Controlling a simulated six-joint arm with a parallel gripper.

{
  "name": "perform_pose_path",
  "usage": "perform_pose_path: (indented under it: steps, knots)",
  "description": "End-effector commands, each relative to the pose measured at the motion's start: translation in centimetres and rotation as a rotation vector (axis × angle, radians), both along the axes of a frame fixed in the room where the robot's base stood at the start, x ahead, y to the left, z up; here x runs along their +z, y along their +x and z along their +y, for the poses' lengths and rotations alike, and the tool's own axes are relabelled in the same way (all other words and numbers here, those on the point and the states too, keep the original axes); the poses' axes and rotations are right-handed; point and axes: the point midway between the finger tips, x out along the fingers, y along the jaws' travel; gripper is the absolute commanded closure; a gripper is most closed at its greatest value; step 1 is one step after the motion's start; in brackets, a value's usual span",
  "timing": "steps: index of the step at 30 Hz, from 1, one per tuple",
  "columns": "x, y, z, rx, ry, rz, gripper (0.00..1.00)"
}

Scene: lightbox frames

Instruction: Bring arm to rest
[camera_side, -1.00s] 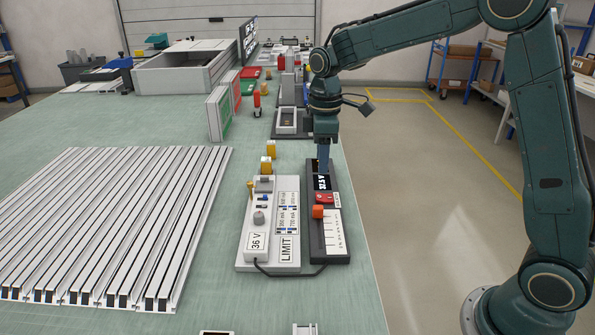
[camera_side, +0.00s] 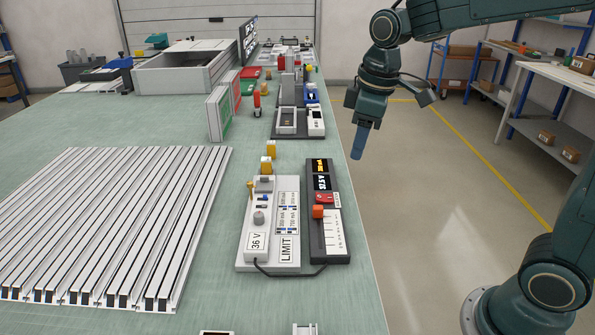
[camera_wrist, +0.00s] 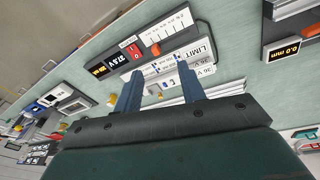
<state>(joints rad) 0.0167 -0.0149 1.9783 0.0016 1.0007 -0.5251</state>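My gripper (camera_side: 358,148) hangs in the air beyond the right edge of the bench, tilted, with its fingers pointing down. In the wrist view its two blue fingers (camera_wrist: 160,74) stand apart with no object held between them. The black unit (camera_side: 329,245) with lit displays, a red switch and an orange knob lies on the bench, left of and below my gripper in the side view. It also shows beyond the fingers in the wrist view (camera_wrist: 175,22). The white LIMIT box (camera_side: 284,250) sits beside the black unit, joined by a cable.
Ribbed rails (camera_side: 110,225) cover the left of the bench (camera_side: 345,300). Yellow posts (camera_side: 266,164), a green-framed panel (camera_side: 220,115) and small devices (camera_side: 316,123) stand farther back. The floor right of the bench is clear, with shelves (camera_side: 555,110) beyond.

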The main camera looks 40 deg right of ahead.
Motion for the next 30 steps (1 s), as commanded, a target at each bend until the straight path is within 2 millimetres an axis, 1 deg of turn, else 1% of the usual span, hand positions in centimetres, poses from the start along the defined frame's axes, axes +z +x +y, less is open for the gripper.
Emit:
perform_pose_path:
  steps: [1, 6, 13, 18, 24, 30]
  knots:
    - [0.6, -1.1, 0.1, -0.022, 0.004, -0.019, 0.60]
    - [1.7, -4.4, 0.2, -0.108, 0.024, -0.074, 0.60]
    - [2.5, -8.9, 0.4, -0.223, 0.058, -0.148, 0.60]
    - [2.4, -12.0, 0.5, -0.305, 0.089, -0.202, 0.60]
    - [1.8, -15.4, 0.6, -0.397, 0.130, -0.260, 0.60]
    - [1.0, -17.5, 0.6, -0.461, 0.161, -0.299, 0.60]
